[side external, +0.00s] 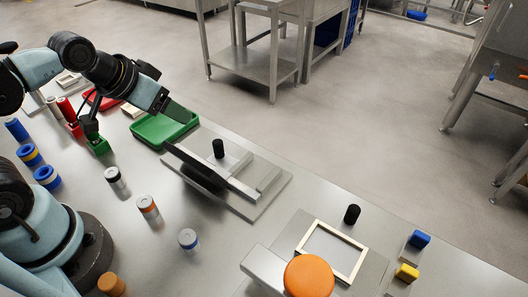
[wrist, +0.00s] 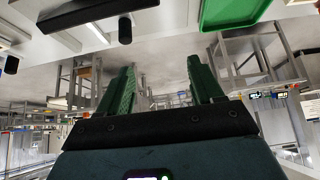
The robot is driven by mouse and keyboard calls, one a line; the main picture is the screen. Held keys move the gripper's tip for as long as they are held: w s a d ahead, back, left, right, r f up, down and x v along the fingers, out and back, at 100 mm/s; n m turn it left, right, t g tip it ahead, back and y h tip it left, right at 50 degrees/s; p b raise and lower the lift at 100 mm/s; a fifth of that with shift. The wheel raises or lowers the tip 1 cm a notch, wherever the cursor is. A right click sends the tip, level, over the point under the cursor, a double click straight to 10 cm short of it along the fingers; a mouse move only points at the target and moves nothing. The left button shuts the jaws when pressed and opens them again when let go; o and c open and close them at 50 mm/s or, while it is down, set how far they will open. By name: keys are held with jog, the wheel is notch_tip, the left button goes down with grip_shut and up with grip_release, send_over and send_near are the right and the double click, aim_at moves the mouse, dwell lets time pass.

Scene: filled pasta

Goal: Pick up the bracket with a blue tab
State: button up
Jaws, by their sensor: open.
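The bracket with a blue tab (side external: 419,239) stands at the right of the bench in the side view, a blue block on a small grey metal piece. A similar bracket with a yellow tab (side external: 406,272) sits just in front of it. My gripper (side external: 178,112) is far to the left of both, over the green tray, and appears empty. In the wrist view its two green fingers (wrist: 161,64) are spread apart with nothing between them. Neither bracket can be made out in the wrist view.
A green tray (side external: 146,131) lies below my gripper. A metal fixture plate (side external: 262,203) with a black knob (side external: 218,148) stands mid-bench. A pale frame (side external: 312,262), black cylinder (side external: 352,214) and orange round top (side external: 309,275) lie between it and the brackets. Several small cylinders stand left.

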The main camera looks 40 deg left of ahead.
jog(key=w+d+r+m+g+h, duration=0.1)
jog(key=w+d+r+m+h, duration=0.1)
jog(key=w+d+r+m, duration=0.45)
jog(key=m+g+h, duration=0.2)
jog(key=m+g, duration=0.4)
jog(key=m, duration=0.6)
send_over(419, 253)
jog(key=a, duration=0.5)
notch_tip(419, 253, down, 9)
jog(key=shift+n+h, duration=0.25)
jog(key=shift+h, duration=0.05)
jog(key=x, duration=1.1)
jog(key=shift+a+f, duration=0.15)
jog(key=shift+f, duration=0.2)
jog(key=shift+c, duration=0.3)
jog(key=c, duration=0.7)
